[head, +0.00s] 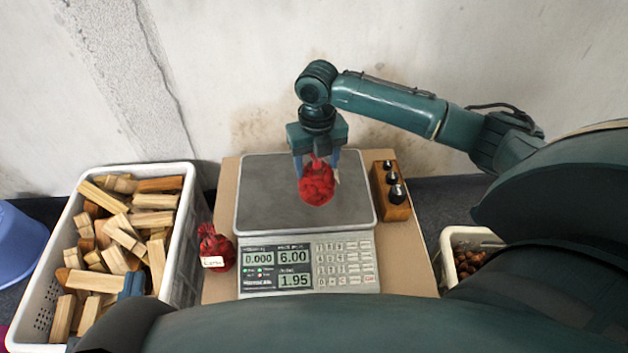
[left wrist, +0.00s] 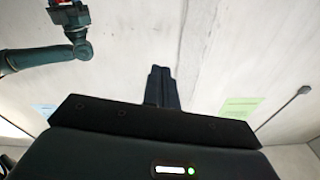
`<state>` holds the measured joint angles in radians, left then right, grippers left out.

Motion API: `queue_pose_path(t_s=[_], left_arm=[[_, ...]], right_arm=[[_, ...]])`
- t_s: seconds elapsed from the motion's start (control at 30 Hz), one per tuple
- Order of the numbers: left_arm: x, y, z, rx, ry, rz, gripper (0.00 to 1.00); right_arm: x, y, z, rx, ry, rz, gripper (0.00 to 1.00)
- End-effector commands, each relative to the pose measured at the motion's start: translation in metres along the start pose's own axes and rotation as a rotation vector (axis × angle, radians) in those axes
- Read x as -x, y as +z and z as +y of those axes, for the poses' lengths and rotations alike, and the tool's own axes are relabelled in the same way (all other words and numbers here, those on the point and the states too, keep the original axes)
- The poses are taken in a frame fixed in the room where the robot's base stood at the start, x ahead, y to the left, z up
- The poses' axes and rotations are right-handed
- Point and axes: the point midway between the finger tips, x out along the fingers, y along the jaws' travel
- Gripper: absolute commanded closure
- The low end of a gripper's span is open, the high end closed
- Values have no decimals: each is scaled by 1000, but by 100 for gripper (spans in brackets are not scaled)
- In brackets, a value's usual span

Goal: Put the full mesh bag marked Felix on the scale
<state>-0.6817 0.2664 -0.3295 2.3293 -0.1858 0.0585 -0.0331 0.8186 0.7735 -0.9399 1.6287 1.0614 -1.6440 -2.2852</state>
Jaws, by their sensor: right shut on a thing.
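A full red mesh bag (head: 317,186) hangs from my right gripper (head: 316,160), over the middle of the scale's grey pan (head: 262,195). The gripper points down and is shut on the bag's neck. A small pale patch shows at the bag's right; no name can be read on it. I cannot tell for sure whether the bag touches the pan. The scale's panel (head: 308,265) shows 0.000, 6.00 and 1.95. My left gripper (left wrist: 162,86) shows in the left wrist view, its dark fingers together and empty, against a pale wall.
Another red mesh bag (head: 213,247) with a white label stands left of the scale. A wooden block with metal weights (head: 390,190) is at its right. A white crate of wood pieces (head: 186,240) stands left. A white crate of chestnuts (head: 449,240) is at right.

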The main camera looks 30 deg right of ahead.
Motion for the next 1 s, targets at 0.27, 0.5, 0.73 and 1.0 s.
queue_pose_path(t_s=[0.27,0.5,0.73,1.0], left_arm=[[-1,3,5,8,11,58,100],[-2,-2,4,23,11,68,100],[-2,-3,4,20,11,67,100],[-2,-2,4,19,11,66,100]], right_arm=[[-42,0,0,0,0,0,90],[-48,0,0,0,0,-1,90],[-52,0,0,-1,-1,1,39],[-51,0,0,-1,0,0,19]])
